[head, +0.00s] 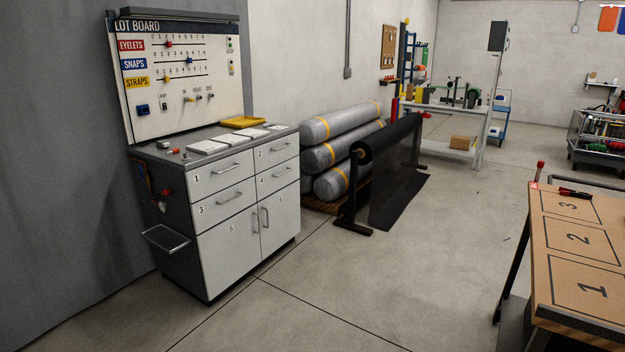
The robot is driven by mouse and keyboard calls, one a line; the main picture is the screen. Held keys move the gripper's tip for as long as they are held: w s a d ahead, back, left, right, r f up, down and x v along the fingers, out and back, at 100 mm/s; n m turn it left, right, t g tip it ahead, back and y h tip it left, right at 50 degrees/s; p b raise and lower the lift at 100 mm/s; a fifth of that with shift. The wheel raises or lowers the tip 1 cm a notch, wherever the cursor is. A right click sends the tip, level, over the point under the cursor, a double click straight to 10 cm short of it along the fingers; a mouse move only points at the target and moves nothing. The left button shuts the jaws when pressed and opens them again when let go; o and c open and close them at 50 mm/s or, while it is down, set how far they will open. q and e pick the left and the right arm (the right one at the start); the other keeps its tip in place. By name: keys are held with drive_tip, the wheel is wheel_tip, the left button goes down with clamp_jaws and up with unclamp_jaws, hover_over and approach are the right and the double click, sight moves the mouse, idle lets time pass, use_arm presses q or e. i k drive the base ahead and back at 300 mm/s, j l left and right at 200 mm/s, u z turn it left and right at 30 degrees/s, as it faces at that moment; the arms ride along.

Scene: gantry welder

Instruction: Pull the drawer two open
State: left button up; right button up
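A grey cabinet (208,265) with white fronts stands at the left, below the lot board. Drawer two (266,160) is the upper right drawer, marked 2, with a bar handle (280,148). It looks shut, its front level with the fronts around it. Drawer 1 (205,180) is to its left and drawer 4 (270,185) is below it. Drawer 3 (215,212) is at the lower left, above the doors (235,250). Neither of my grippers shows in the head view.
White pads (208,147) and a yellow tray (243,121) lie on the cabinet top. Grey rolls (335,155) and a black roll stand (385,180) are to the right. A numbered table (570,205) is at the right edge. The floor before the cabinet is clear.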

sight(267, 155)
drive_tip(key=i+l+z, duration=0.1)
drive_tip(key=i+z, duration=0.35)
drive_tip(key=i, duration=2.7)
drive_tip(key=i+l+u, duration=0.15)
drive_tip(key=i, duration=0.85)
